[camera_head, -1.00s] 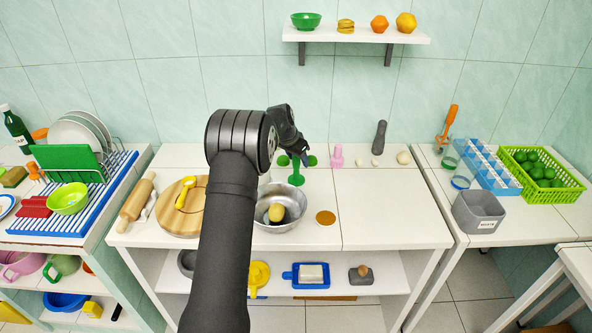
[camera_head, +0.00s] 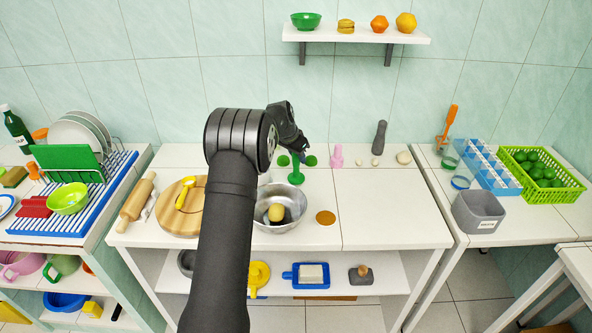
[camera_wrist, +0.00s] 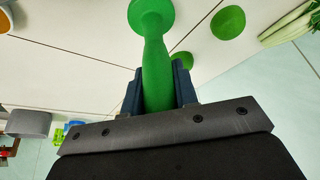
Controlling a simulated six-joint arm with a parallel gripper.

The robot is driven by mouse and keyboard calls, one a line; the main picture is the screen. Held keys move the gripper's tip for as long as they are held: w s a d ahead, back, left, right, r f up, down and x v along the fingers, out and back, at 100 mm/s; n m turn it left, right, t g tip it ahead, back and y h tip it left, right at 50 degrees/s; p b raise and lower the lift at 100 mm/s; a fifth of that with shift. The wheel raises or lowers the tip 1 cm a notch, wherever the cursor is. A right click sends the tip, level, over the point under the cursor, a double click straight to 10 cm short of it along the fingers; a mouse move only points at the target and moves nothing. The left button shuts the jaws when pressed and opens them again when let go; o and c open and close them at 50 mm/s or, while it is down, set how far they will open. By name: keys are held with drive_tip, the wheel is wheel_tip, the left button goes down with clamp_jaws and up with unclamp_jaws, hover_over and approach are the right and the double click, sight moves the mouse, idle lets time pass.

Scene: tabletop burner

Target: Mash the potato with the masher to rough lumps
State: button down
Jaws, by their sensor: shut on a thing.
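The green masher (camera_head: 296,178) is upright at the back of the middle table, with its round flat end down. I cannot tell whether that end touches the tabletop. My gripper (camera_head: 299,154) is shut on the masher's handle from above. In the wrist view the jaws (camera_wrist: 158,88) clasp the green handle (camera_wrist: 155,62). The potato (camera_head: 276,212) is yellowish and looks whole. It lies in the metal bowl (camera_head: 296,210), in front of the masher. The bowl's left side is partly hidden by my arm.
Green round items (camera_head: 311,161) flank the masher. A pink bottle-like item (camera_head: 337,156) stands to its right. A round wooden board (camera_head: 172,214) with a yellow spoon (camera_head: 184,190) lies left of my arm. An orange-brown disc (camera_head: 326,218) is right of the bowl. The table's right front is clear.

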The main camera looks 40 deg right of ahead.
drive_tip(key=shift+r, duration=2.05)
drive_tip(key=c, duration=2)
unclamp_jaws()
clamp_jaws()
drive_tip(key=shift+a, duration=0.1)
drive_tip(key=s+a+r+m+g, duration=0.1)
drive_tip(key=s+a+r+m, duration=0.2)
drive_tip(key=a, duration=0.3)
drive_tip(key=s+a+r+m+g+y, duration=0.1)
drive_tip(key=s+a+r+m, duration=0.2)
drive_tip(key=a, duration=0.3)
drive_tip(key=s+a+r+m+g, duration=0.1)
drive_tip(key=s+a+r+m, duration=0.15)
drive_tip(key=a, duration=0.25)
drive_tip(key=shift+m, duration=0.25)
drive_tip(key=shift+s+a+f, duration=0.1)
drive_tip(key=shift+s+f, duration=0.1)
drive_tip(key=shift+f, duration=1.05)
drive_tip(key=shift+s+a+f, duration=0.1)
drive_tip(key=shift+s+f, duration=0.1)
drive_tip(key=shift+f, duration=1)
